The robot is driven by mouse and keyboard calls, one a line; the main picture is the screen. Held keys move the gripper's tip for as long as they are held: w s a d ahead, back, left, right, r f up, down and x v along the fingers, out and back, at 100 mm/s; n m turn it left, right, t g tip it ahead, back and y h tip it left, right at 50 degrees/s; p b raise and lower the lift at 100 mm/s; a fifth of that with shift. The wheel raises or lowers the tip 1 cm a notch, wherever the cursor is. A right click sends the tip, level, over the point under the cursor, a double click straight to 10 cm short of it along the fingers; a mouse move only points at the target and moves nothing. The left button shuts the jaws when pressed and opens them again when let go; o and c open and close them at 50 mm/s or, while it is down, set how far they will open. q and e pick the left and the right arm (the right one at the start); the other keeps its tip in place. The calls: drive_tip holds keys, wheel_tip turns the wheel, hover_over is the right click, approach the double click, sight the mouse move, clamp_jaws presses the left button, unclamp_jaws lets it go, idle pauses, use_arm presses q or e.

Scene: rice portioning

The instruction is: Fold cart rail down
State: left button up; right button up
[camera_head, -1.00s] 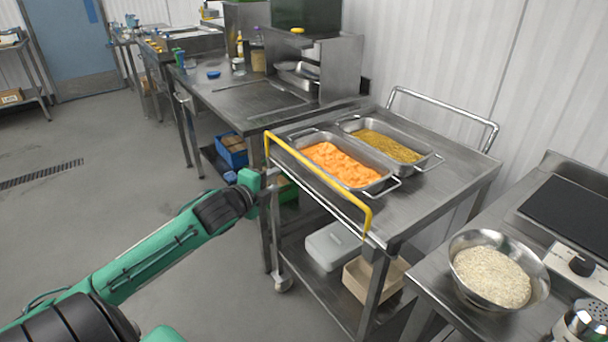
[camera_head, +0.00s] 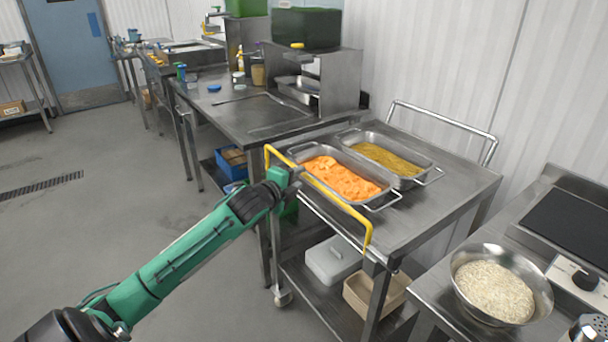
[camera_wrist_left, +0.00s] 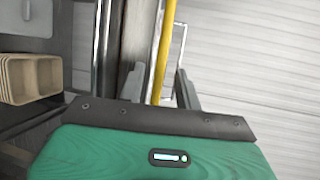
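The steel cart (camera_head: 425,215) stands at the centre right in the head view. Its yellow rail (camera_head: 345,208) stands raised along the cart's near left edge. It also shows in the left wrist view (camera_wrist_left: 164,50), running between the fingers. My left gripper (camera_head: 298,173) is at the rail's far half in the head view, its fingertips small there. In the left wrist view my left gripper (camera_wrist_left: 160,88) is open, with one finger on each side of the yellow rail and gaps visible. My right gripper is not in view.
Two steel pans, one of orange food (camera_head: 340,178) and one of yellow food (camera_head: 385,158), sit on the cart. A bowl of rice (camera_head: 495,290) stands on the counter at right. A steel worktable (camera_head: 225,108) stands behind the cart. Floor at left is clear.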

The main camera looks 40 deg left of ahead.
sight(303, 175)
use_arm(q)
drive_tip(key=shift+w+a+f, duration=0.1)
drive_tip(key=shift+w+f, duration=0.1)
drive_tip(key=shift+w, duration=0.85)
drive_tip(key=shift+w+f, duration=0.15)
drive_tip(key=shift+w, duration=0.85)
clamp_jaws()
